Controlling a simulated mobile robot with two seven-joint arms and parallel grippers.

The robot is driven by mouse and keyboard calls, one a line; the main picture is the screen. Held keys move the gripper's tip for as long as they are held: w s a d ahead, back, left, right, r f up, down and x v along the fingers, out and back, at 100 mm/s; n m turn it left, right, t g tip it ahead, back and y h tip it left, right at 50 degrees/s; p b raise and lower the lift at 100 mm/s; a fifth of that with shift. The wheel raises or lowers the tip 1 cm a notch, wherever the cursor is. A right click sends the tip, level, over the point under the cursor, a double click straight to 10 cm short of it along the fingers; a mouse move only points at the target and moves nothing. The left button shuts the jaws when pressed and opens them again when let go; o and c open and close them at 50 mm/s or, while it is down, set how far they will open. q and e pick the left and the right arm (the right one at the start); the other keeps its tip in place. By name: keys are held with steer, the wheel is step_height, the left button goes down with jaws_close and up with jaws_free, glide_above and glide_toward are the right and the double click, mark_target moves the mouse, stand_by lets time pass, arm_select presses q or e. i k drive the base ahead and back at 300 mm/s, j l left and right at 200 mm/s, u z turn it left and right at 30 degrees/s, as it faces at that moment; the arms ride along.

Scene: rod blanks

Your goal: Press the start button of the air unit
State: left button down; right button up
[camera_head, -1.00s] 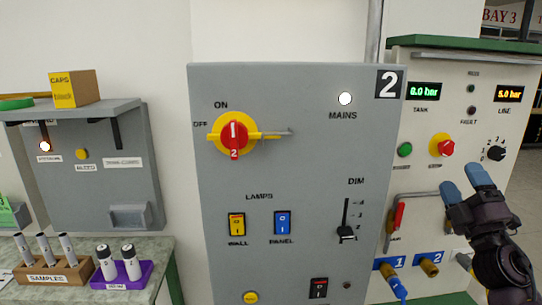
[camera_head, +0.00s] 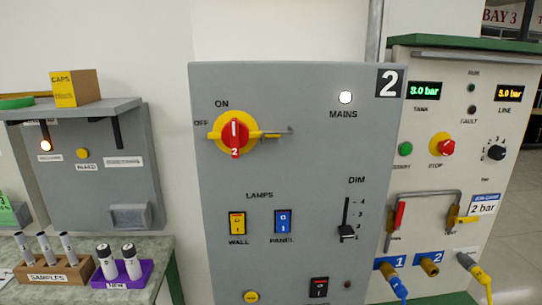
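The air unit (camera_head: 464,130) is the cream panel on the right. Its green start button (camera_head: 405,149) sits left of the red stop knob (camera_head: 447,147) on a yellow ring. The RUN lamp (camera_head: 472,88) and the FAULT lamp (camera_head: 471,110) look dark. The lit TANK display (camera_head: 425,91) and LINE display (camera_head: 509,93) show bar readings, with digits too small to read surely. Nothing covers the start button. Neither of my grippers is in view.
The grey mains cabinet (camera_head: 300,180) stands left of the air unit. Below the buttons are a red handle (camera_head: 399,215), a yellow handle (camera_head: 462,220), a blue hose (camera_head: 398,286) and a yellow hose (camera_head: 483,278). Sample racks stand on the bench at left.

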mark_target(405, 149)
steer(key=k+l+z, duration=0.15)
steer(key=z, duration=0.3)
steer(key=k+l+z, duration=0.1)
steer(key=l+z, duration=0.3)
steer(key=k+j, duration=0.05)
steer(key=j, duration=0.05)
